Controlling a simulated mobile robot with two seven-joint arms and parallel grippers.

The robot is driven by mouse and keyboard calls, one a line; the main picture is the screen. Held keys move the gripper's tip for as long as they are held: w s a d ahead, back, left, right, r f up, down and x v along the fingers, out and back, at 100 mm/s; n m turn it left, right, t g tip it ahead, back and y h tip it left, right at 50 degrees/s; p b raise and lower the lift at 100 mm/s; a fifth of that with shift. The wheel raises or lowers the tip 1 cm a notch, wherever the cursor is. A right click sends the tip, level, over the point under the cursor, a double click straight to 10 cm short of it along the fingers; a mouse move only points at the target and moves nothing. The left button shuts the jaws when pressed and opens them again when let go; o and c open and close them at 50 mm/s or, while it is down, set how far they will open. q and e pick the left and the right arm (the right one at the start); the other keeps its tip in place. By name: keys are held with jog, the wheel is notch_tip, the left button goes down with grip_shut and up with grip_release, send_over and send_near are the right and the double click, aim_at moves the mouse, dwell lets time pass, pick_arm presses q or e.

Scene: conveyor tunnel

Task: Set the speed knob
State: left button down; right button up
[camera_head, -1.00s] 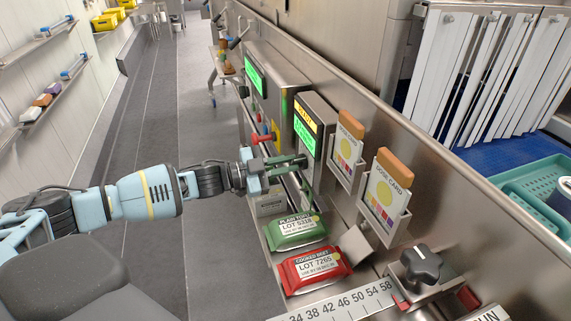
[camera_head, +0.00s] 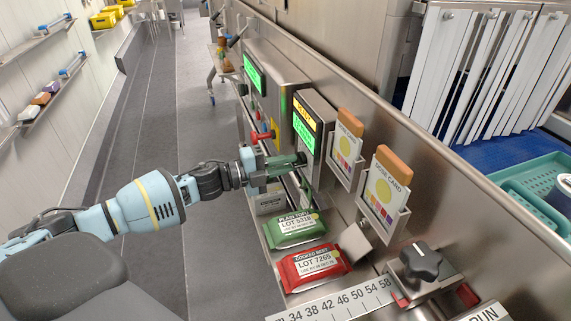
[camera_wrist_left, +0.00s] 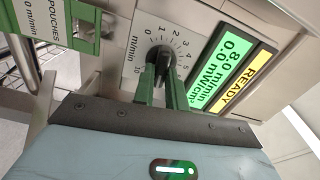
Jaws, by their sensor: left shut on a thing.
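The black speed knob (camera_wrist_left: 160,56) sits on a white dial plate (camera_wrist_left: 150,32) marked in m/min, with numbers around it. The green fingers of my left gripper (camera_wrist_left: 160,84) are shut on the knob, one on each side. In the head view my left gripper (camera_head: 291,162) reaches from the left to the panel below the display. The green display (camera_wrist_left: 227,52) reads 8.0 m/min and 0.0 mW/cm², with a yellow READY strip (camera_wrist_left: 250,78) beside it. The knob's pointer is hard to make out between the fingers. My right gripper is not in view.
A green pouch (camera_head: 294,230) and a red pouch (camera_head: 315,266) lie below the gripper. Two dose cards (camera_head: 385,188) stand in holders to the right. A red button (camera_head: 263,135) is close behind the gripper. A black star knob (camera_head: 421,262) stands by the ruler.

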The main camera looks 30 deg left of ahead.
pick_arm(q)
jog(key=m, duration=0.4)
jog(key=shift+f+b, duration=0.15)
jog(key=shift+b, duration=0.2)
jog(key=shift+m, duration=0.3)
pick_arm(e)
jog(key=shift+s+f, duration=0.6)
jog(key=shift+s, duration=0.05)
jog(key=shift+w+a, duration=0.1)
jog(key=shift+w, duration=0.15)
pick_arm(q)
jog(key=c, duration=1.4)
grip_release()
jog(key=shift+c, duration=0.2)
